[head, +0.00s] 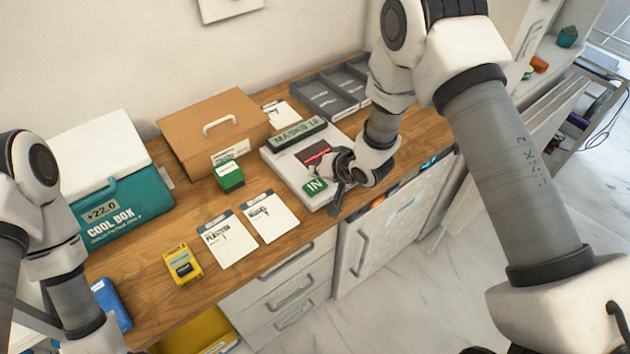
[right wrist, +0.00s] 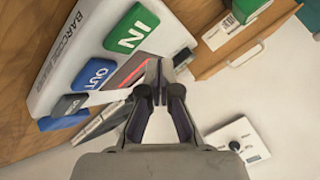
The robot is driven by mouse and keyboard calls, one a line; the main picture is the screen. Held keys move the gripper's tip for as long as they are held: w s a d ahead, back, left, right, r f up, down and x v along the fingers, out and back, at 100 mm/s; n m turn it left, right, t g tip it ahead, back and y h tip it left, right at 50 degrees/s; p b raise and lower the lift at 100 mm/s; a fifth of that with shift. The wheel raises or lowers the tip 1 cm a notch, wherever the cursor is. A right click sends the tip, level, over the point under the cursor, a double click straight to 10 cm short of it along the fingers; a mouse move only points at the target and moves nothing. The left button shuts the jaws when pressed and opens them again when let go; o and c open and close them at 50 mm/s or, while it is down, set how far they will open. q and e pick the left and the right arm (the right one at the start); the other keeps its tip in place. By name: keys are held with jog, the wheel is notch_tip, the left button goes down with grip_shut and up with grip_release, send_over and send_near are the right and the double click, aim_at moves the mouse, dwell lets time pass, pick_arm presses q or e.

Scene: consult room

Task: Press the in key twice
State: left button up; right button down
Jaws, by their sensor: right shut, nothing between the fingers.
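The green IN key (head: 315,186) is at the near corner of a light grey barcode terminal (head: 284,166) on the wooden counter. It also shows in the right wrist view (right wrist: 131,29), beside the blue OUT key (right wrist: 93,74) and a dark grey key (right wrist: 68,105). The terminal's display (head: 299,132) reads "MASKS 18". My right gripper (head: 336,184) is shut and empty over the terminal's near right side, close to the IN key. It hides the OUT key in the head view. I cannot tell whether the fingertips touch anything. My left gripper is out of view.
Left of the terminal are a green box (head: 229,178), a brown case (head: 213,130) and a teal cool box (head: 122,205). Two cards (head: 229,243) and a yellow device (head: 183,266) lie in front. A grey divided tray (head: 330,92) is behind.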

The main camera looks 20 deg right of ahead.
aim_at(317, 187)
notch_tip(317, 187, up, 3)
jog(key=shift+r+p, duration=0.15)
jog(key=shift+p, duration=0.8)
jog(key=shift+g+h, duration=0.5)
jog(key=shift+g, duration=0.3)
jog(key=s+f, duration=0.2)
jog(key=s+d+f, duration=0.1)
jog(key=s+f, duration=0.1)
jog(key=s, duration=0.1)
jog(key=s+f, duration=0.2)
jog(key=shift+s+d+f, duration=0.1)
jog(key=shift+s+d, duration=0.15)
jog(key=shift+d, duration=0.05)
jog(key=s+d+f+n+g+h, duration=0.1)
jog(key=s+d+f+g, duration=0.15)
jog(key=s, duration=0.65)
jog(key=s+d+f+n+g+h, duration=0.1)
jog(key=s+f+g, duration=0.15)
jog(key=s, duration=0.75)
jog(key=s+d+f+n+g+h, duration=0.1)
jog(key=s+d+f+g, duration=0.15)
jog(key=s, duration=0.65)
notch_tip(317, 187, down, 13)
jog(key=b, duration=1.3)
jog(key=shift+w+a+f+t, duration=0.15)
jog(key=shift+w+a+t, duration=0.2)
jog(key=shift+t, duration=0.1)
